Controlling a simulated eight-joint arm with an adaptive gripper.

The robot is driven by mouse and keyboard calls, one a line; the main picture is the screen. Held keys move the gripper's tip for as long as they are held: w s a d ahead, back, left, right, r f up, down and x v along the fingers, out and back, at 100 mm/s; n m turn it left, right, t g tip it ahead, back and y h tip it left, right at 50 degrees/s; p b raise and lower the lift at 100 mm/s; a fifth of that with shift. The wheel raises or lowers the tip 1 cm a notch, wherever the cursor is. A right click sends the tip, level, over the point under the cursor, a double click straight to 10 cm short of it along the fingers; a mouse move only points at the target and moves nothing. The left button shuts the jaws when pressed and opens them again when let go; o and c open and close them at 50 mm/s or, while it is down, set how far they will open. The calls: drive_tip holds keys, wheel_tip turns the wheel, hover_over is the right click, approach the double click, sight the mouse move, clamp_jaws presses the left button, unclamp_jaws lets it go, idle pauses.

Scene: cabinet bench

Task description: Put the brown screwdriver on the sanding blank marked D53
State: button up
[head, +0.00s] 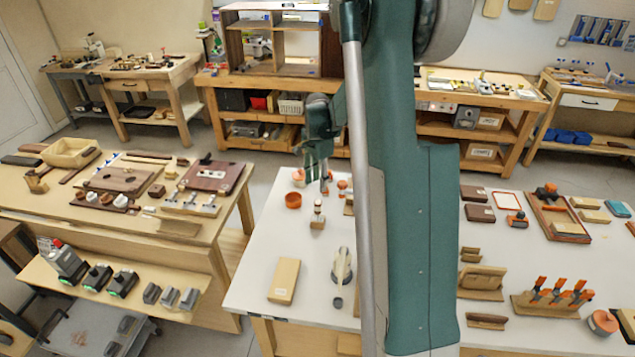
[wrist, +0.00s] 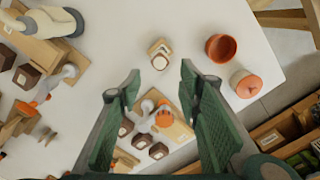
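My gripper (head: 317,178) hangs over the far left part of the white bench, with its fingers pointing down. In the wrist view the gripper (wrist: 160,68) is open, and nothing is held between its two green fingers. Below and between the fingers lies a pale board with an orange-knobbed metal fitting (wrist: 164,117) and small dark blocks. I cannot make out a brown screwdriver for certain. No D53 mark is readable. A plain tan rectangular block (head: 284,281) lies at the bench's front left; I cannot tell whether it is the blank. My arm hides the bench's middle.
An orange cup (head: 293,200) and an orange-lidded jar (head: 299,178) stand near the far left edge. A small wooden piece with a knob (head: 318,216) and a white tool (head: 342,265) stand nearer. A rack of orange-handled tools (head: 552,298) is at the right.

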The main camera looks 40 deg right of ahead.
idle(0.3)
drive_tip(key=s+a+r+n+t, duration=0.2)
drive_tip(key=s+a+r+n, duration=0.3)
drive_tip(key=a+r, duration=0.45)
drive_tip(key=s+a+r+n+t, duration=0.1)
drive_tip(key=s+a+r+n, duration=0.2)
drive_tip(key=s+a+r, duration=0.6)
drive_tip(key=s+a+n+t, duration=0.4)
drive_tip(key=s+a+n, duration=0.6)
drive_tip(key=s+a, duration=0.5)
drive_tip(key=shift+s, duration=1.05)
drive_tip(key=shift+a, duration=0.1)
wheel_tip(320, 180, down, 5)
drive_tip(key=b, duration=0.5)
